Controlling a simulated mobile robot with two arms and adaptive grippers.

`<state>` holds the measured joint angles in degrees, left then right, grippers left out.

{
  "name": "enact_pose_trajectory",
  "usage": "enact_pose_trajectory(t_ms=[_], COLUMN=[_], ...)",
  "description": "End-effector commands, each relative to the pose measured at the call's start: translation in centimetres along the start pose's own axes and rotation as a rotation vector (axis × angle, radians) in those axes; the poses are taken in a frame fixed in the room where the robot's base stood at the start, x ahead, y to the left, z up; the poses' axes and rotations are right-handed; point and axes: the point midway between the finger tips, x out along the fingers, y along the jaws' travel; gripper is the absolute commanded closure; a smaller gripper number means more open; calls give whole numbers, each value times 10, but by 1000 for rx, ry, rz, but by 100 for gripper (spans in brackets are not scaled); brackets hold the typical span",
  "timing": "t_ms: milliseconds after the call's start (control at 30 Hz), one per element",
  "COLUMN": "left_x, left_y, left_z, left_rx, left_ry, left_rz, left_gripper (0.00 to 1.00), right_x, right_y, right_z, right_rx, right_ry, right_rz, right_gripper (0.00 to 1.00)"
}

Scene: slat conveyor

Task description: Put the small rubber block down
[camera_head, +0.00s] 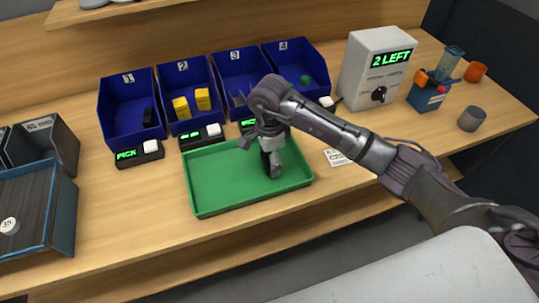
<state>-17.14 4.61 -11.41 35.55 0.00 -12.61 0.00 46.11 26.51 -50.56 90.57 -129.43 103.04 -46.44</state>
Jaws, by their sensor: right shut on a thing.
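My right gripper (271,168) points down inside the green tray (215,178), toward its right side. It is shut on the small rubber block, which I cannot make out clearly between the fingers. I cannot tell whether the block touches the tray floor. The rest of the visible tray floor is empty. Another small black block (149,117) stands in blue bin 1 (122,117). My left gripper is not in view.
Blue bins 2 (184,77), 3 (237,62) and 4 (290,50) stand behind the tray. Bin 2 holds yellow blocks (203,99). A grey box (377,66) reads "2 LEFT". A dark slatted conveyor (28,215) is at left. Bare wood lies left of the tray.

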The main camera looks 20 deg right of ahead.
Motion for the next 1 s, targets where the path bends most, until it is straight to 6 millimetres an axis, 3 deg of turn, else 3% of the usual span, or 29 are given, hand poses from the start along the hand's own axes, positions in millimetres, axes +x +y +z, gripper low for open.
enact_pose_trajectory(t_ms=[300, 333, 467, 800, 1000], left_x=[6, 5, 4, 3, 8], left_y=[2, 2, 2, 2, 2], left_z=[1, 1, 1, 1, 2], left_rx=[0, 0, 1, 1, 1], left_ry=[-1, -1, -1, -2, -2], left_rz=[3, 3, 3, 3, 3], left_gripper=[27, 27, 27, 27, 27], right_x=[4, 3, 3, 1, -17], right_y=[0, 0, 0, 0, -2], right_z=[0, 0, 0, 0, 0], right_rx=[-1, -1, 0, 0, -1], right_ry=[-1, -1, -1, -1, -1], right_rz=[-2, -1, -1, -1, -7], right_gripper=[58, 19, 0, 0, 0])
